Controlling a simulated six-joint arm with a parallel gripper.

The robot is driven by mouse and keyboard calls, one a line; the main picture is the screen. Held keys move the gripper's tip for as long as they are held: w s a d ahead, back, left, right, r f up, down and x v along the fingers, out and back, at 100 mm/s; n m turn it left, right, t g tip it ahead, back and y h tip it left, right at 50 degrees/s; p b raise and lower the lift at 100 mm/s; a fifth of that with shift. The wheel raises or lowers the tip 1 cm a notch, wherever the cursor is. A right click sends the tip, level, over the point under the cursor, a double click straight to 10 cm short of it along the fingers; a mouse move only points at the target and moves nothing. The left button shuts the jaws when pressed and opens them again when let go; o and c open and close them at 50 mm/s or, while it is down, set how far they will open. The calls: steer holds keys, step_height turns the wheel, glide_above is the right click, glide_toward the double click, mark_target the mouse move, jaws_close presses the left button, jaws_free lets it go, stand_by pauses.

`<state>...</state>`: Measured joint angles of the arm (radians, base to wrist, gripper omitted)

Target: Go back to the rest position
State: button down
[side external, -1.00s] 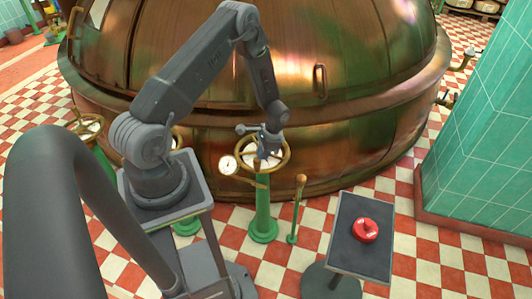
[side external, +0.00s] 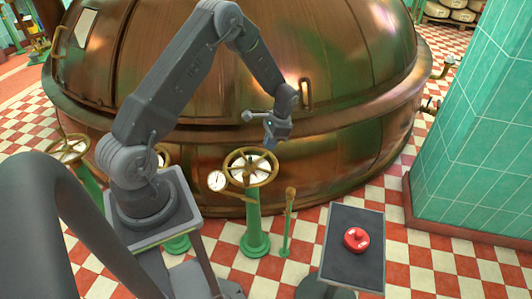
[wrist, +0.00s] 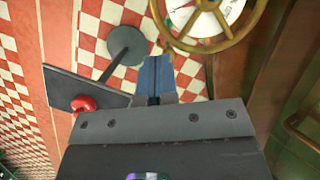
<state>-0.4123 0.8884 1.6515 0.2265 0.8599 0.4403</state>
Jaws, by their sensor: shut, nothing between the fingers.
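My gripper (side external: 270,143) hangs in the air above the brass handwheel (side external: 275,178), in front of the copper kettle. Its fingers are shut with nothing between them. In the wrist view the blue-grey fingers of my gripper (wrist: 154,82) are together, and the handwheel (wrist: 252,22) shows at the top right, clear of them. The wheel sits on a green pedestal (side external: 255,228) with a white dial face inside the rim.
The large copper kettle (side external: 330,155) fills the back. A round gauge (side external: 217,181) and a brass-topped lever (side external: 288,220) flank the wheel. A dark stand (side external: 345,262) carries a red knob (side external: 356,239). A green tiled pillar (side external: 470,150) stands at the right.

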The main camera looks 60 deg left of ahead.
steer(key=s+d+r+t, duration=0.1)
steer(key=d+r, duration=0.2)
steer(key=r, duration=0.4)
steer(key=s+d+r+n+t, duration=0.1)
steer(key=d+r+t, duration=0.1)
steer(key=d+r, duration=0.35)
steer(key=s+d+r+t, duration=0.1)
steer(key=d+r, duration=0.1)
steer(key=r, duration=0.7)
steer(key=s+d+r+t, duration=0.2)
steer(key=s+d+r, duration=0.2)
steer(key=s, duration=0.4)
steer(key=s+d+r+n+t, duration=0.1)
steer(key=s+d+r+t, duration=0.2)
steer(key=s+d+r, duration=0.2)
steer(key=s, duration=0.3)
steer(key=shift+d+r+h, duration=0.25)
steer(key=shift+d+h, duration=0.05)
steer(key=shift+h, duration=0.1)
